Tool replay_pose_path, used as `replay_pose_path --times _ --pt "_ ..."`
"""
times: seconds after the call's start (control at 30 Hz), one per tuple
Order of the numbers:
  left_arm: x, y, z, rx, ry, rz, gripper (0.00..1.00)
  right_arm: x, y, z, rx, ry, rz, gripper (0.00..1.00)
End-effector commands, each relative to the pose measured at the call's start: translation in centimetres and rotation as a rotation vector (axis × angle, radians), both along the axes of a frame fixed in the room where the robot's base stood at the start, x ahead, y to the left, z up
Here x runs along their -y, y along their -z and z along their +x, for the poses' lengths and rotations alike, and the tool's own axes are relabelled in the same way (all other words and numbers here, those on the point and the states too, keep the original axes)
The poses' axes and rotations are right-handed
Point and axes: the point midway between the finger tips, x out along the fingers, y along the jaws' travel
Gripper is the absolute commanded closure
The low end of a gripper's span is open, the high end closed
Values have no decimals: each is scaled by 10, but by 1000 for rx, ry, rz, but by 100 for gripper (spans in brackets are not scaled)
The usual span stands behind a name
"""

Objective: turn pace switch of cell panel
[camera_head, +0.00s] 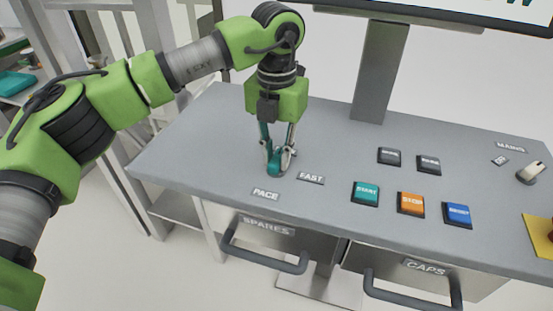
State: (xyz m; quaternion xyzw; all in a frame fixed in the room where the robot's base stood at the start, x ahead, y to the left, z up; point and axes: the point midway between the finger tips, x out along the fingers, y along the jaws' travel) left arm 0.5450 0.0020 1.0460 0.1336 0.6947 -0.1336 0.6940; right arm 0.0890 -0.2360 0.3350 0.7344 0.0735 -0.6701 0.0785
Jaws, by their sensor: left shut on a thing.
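The cell panel (330,155) is a grey desk top with labelled controls. The pace switch (273,169) is a small teal piece just behind the PACE label (265,195) and left of the FAST label (311,178). My left gripper (279,158) points down from above and is shut on the switch. The fingers cover part of the switch, so its exact pointing direction is hard to tell. My right gripper is not in view.
Green START (366,194), orange STOP (411,204) and blue (458,214) buttons sit right of the switch. Two dark buttons lie behind them. A beige knob (531,173) is at the far right. A monitor post (381,70) stands behind. Drawer handles (262,255) jut out in front.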

Motion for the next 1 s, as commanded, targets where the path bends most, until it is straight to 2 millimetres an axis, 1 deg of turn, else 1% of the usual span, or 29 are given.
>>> replay_pose_path --times 0.03,0.3,0.73,0.77,0.8,1.0 --pt "0 -1 1 4 -19 -3 100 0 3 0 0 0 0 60" --pt "0 -2 1 4 -77 -3 100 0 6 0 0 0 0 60" --pt "0 -2 2 5 -85 -3 100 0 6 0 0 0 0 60" --pt "0 -2 2 5 -85 -3 76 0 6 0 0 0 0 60" --pt "0 -2 1 5 -85 -3 67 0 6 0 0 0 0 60" --pt "0 -1 1 2 -83 -2 67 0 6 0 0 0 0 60"
